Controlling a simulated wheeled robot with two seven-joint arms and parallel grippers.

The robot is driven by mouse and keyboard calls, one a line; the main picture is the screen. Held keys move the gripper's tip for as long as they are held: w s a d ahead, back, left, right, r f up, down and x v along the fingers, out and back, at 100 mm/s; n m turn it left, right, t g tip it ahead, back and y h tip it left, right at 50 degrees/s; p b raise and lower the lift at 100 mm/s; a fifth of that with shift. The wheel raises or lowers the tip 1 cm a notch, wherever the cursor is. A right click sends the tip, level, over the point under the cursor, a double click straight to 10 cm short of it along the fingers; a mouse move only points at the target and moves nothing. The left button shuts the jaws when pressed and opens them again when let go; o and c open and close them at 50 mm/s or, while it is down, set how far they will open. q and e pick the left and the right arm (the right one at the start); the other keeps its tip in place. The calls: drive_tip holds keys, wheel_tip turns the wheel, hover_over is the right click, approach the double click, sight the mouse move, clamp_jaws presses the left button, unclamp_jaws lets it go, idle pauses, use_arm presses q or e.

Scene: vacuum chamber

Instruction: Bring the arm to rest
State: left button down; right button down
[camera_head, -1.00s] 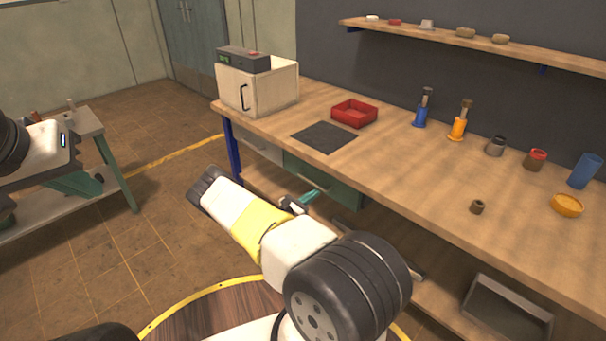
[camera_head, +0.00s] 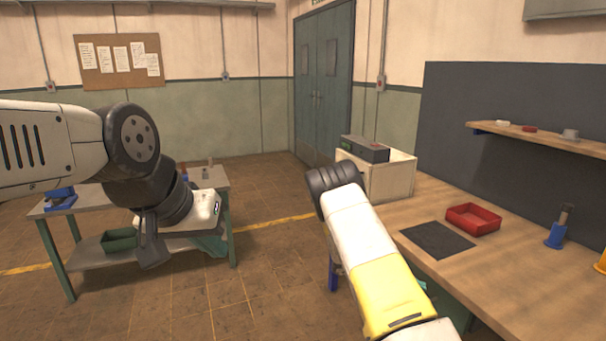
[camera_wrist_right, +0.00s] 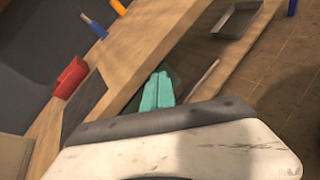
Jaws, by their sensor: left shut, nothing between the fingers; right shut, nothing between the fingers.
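My left arm comes in from the left in the head view, bent down at its black joint. Its teal-fingered left gripper (camera_head: 214,244) shows in front of the green-legged table and is shut and empty. My right arm, white with a yellow band, rises from the bottom right in front of the workbench (camera_head: 515,285). It hides nearly all of the right gripper, with only a bit of teal (camera_head: 422,285) showing beside it. In the right wrist view, the right gripper's (camera_wrist_right: 157,92) teal fingers lie together with nothing between them, in front of the bench's edge.
A grey bin (camera_wrist_right: 238,20) shows in the right wrist view. The floor (camera_head: 270,270) between table and bench is open.

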drive_tip(key=s+a+r+m+t+y, duration=0.2)
drive_tip(key=s+a+r+m+y, duration=0.2)
drive_tip(key=s+a+r, duration=0.3)
drive_tip(key=s+a+r+m+t+y, duration=0.2)
drive_tip(key=s+a+r+m+y, duration=0.2)
drive_tip(key=s+r, duration=0.7)
drive_tip(key=s+a+r+m+t+y, duration=0.3)
drive_tip(key=s+a+r+y, duration=0.4)
drive_tip(key=r, duration=0.9)
drive_tip(key=s+a+m, duration=0.1)
drive_tip(key=a, duration=0.2)
drive_tip(key=shift+s+r+y, duration=0.2)
drive_tip(key=shift+s+y, duration=0.2)
